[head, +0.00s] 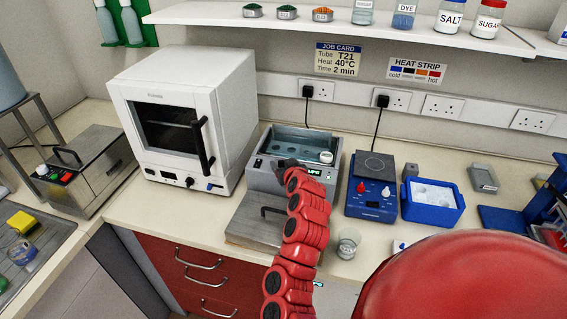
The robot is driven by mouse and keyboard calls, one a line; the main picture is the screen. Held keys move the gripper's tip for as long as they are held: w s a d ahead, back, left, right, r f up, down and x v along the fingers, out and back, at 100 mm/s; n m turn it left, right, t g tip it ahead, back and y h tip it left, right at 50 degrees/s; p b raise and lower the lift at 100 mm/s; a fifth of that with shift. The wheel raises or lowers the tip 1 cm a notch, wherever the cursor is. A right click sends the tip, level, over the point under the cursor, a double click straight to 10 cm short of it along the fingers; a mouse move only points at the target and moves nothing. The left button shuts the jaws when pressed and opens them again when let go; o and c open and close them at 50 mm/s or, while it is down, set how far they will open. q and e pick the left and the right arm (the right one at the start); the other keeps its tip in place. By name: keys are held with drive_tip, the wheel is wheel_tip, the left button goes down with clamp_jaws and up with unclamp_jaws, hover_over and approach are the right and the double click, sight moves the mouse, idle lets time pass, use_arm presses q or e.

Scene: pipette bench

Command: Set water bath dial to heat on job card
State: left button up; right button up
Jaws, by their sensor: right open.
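The water bath (333,146) is a grey box with an open top and water inside, at mid bench. Its front panel has a small lit green display (314,171); the reading is too small to make out. The dial cannot be made out; my gripper covers part of the panel. The job card (338,60) on the wall reads Tube T21, Heat 40°C, Time 2 min. My right gripper (284,165) is at the front panel, left of the display, open; its fingertips are small and partly hidden, and contact cannot be told. My left gripper is out of view.
A grey lid (245,222) with a handle lies in front of the bath. A white oven (190,75) stands left. A blue device with knobs (371,200), a blue ice tray (432,216) and a glass beaker (348,243) are to the right. A shelf (400,22) overhangs behind.

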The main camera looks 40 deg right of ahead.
clamp_jaws()
idle(0.3)
drive_tip(key=shift+w+a+h, duration=0.1)
drive_tip(key=shift+a+h, duration=0.05)
drive_tip(key=shift+h, duration=0.15)
drive_tip(key=shift+m+h, duration=0.4)
drive_tip(key=shift+m, duration=0.1)
drive_tip(key=shift+w+a+m+g+h+b, duration=0.15)
drive_tip(key=shift+m+g+h+b, duration=0.35)
drive_tip(key=shift+m+h, duration=0.15)
drive_tip(key=m+g+h+b, duration=0.2)
drive_tip(key=m+b, duration=0.1)
drive_tip(key=b, duration=0.3)
drive_tip(key=m+g+h+b, duration=0.2)
drive_tip(key=g+b, duration=0.1)
drive_tip(key=b, duration=0.4)
drive_tip(key=m+g+h+b, duration=0.2)
drive_tip(key=m+g+b, duration=0.1)
drive_tip(key=b, duration=0.4)
drive_tip(key=shift+w+a+f+m, duration=0.2)
drive_tip(key=shift+w+f+m, duration=0.05)
drive_tip(key=shift+w+m, duration=0.1)
drive_tip(key=shift+r+m+g+b, duration=0.2)
drive_tip(key=shift+m+g+b, duration=0.3)
drive_tip(key=shift+g+b, duration=0.1)
